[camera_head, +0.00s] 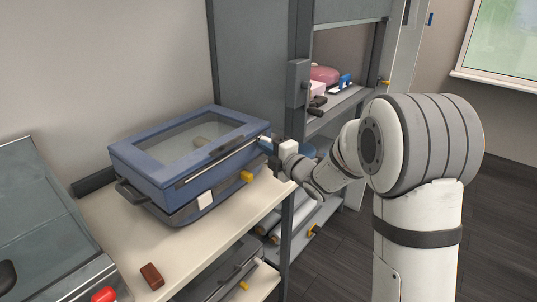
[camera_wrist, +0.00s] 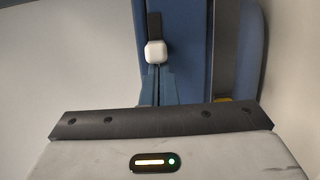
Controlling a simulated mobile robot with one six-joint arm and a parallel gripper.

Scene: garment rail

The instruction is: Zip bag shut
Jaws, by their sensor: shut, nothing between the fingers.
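A blue bag (camera_head: 147,171) with a clear window in its lid lies on the pale shelf in the head view. A zip line (camera_head: 215,161) runs along its front side. My gripper (camera_head: 266,144) is at the right end of the bag, close to that side. In the wrist view the blue bag (camera_wrist: 200,50) fills the middle. A white block on a dark strip, seemingly the zip pull (camera_wrist: 155,52), sits just beyond the tips of my shut gripper (camera_wrist: 157,70). Nothing is between the fingers. I cannot tell whether the tips touch the pull.
A white tag (camera_head: 205,200) and a yellow tag (camera_head: 246,177) are on the bag's front. A small brown block (camera_head: 152,276) lies on the shelf's near part. Open shelves (camera_head: 340,97) hold several items.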

